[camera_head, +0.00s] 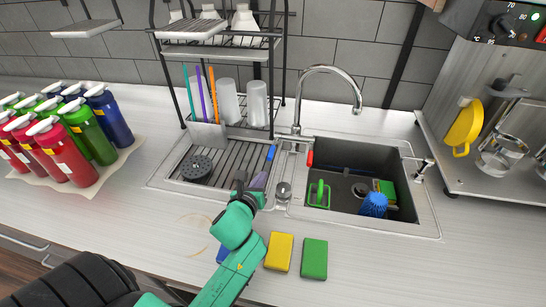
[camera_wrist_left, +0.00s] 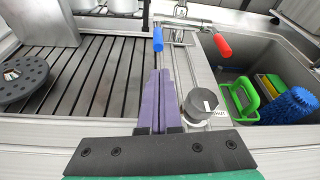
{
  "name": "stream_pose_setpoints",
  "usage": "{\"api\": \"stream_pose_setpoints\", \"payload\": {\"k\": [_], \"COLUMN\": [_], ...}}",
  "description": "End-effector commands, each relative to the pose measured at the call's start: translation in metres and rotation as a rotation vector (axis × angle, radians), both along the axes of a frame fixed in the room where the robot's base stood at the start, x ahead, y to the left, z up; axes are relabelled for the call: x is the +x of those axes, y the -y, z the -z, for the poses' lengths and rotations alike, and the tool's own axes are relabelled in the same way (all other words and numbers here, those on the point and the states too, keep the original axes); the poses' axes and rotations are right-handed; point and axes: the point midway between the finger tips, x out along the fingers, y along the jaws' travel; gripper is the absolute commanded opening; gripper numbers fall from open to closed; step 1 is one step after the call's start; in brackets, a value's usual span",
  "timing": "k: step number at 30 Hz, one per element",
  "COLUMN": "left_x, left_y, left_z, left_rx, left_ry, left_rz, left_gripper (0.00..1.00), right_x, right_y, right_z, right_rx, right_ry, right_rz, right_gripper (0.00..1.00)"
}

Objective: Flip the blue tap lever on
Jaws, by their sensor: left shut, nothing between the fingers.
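The blue tap lever (camera_head: 271,153) sits at the base of the chrome faucet (camera_head: 328,72), on the strip between drainboard and basin. The red tap lever (camera_head: 310,158) is to its right, by the basin's edge. In the left wrist view, the blue lever (camera_wrist_left: 158,38) stands just beyond my fingertips, and the red lever (camera_wrist_left: 222,45) is to the right. My left gripper (camera_head: 259,181) has purple fingers, shut and empty, on the near side of the blue lever. In the wrist view the closed fingers (camera_wrist_left: 158,74) point toward it, with a small apparent gap. My right gripper is out of view.
A dark round knob (camera_wrist_left: 200,104) stands close to the right of my fingers. A dish rack (camera_head: 220,55) with cups rises behind the drainboard. The basin holds a green-handled brush (camera_head: 318,194) and a blue brush (camera_head: 374,205). Yellow (camera_head: 279,252) and green (camera_head: 314,258) sponges lie in front.

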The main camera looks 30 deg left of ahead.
Motion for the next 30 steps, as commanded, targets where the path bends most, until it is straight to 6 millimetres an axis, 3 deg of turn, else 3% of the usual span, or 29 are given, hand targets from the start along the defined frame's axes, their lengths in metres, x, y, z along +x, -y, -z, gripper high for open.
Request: {"api": "stream_pose_setpoints", "payload": {"k": [3,8,15,21,30], "left_x": [0.0,0.012,0.057,0.087,0.093], "left_y": [0.0,-0.002,-0.011,-0.017,-0.018], "left_z": [0.0,0.002,0.017,0.029,0.032], "left_rx": [0.0,-0.003,-0.003,-0.001,-0.001], "left_ry": [0.0,0.001,0.001,0.001,0.0], "left_rz": [0.0,-0.001,-0.002,-0.002,0.0], "left_gripper": [0.0,0.0,0.0,0.0,0.0], "right_x": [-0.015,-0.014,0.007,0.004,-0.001], "right_y": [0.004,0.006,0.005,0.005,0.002], "right_z": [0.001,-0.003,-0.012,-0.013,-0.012], "right_rx": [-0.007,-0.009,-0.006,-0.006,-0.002], "right_ry": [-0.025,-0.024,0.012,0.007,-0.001], "right_rz": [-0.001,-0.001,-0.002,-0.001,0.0], "right_gripper": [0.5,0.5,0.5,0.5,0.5]}}
